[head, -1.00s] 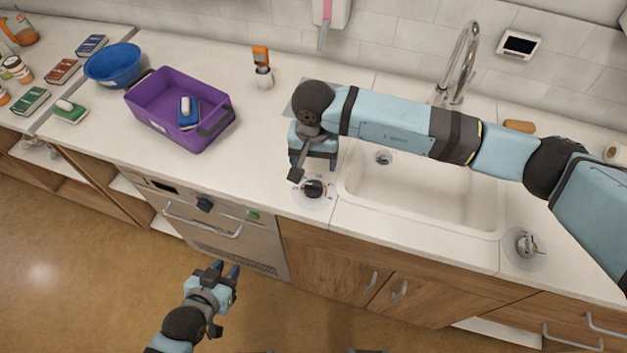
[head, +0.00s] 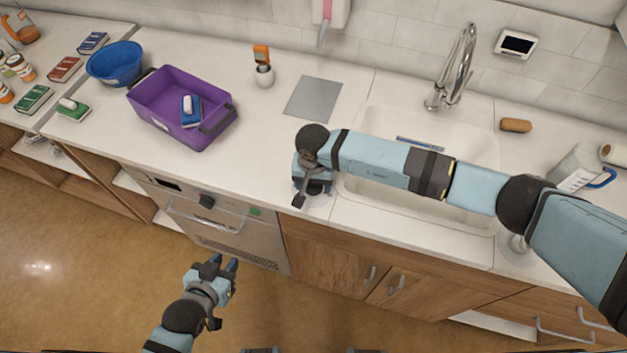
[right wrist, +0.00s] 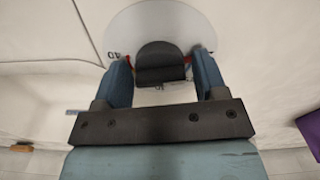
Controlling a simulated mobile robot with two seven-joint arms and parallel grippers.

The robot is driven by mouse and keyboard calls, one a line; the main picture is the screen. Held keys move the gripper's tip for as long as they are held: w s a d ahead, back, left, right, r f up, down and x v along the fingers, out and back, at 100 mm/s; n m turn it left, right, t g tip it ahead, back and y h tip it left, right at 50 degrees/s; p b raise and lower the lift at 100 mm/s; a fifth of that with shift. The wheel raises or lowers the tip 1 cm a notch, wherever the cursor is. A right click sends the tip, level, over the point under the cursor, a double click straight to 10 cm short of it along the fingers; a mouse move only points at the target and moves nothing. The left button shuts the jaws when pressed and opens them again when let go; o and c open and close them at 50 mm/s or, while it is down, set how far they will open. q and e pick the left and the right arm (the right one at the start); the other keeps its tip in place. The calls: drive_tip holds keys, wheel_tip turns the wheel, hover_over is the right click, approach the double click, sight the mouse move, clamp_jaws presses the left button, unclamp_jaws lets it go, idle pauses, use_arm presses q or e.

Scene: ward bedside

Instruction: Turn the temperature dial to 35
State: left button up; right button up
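The temperature dial shows in the right wrist view as a dark knob (right wrist: 161,62) on a pale round plate (right wrist: 200,22). The number 40 and red marks are visible on the plate; other numbers are hidden or unreadable. My right gripper (right wrist: 162,68) is open, with one blue finger on each side of the knob and the knob between them; I cannot tell whether they touch it. In the head view my right gripper (head: 315,190) is at the counter's front edge and hides the dial. My left gripper (head: 224,265) is open and empty, in front of the cabinets.
A sink (head: 400,195) with a faucet (head: 455,65) lies under my right arm. A purple bin (head: 165,125), a blue bowl (head: 115,63) and a grey mat (head: 313,97) are on the counter (head: 260,150).

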drive_tip(key=c, duration=0.6)
drive_tip(key=shift+c, duration=0.2)
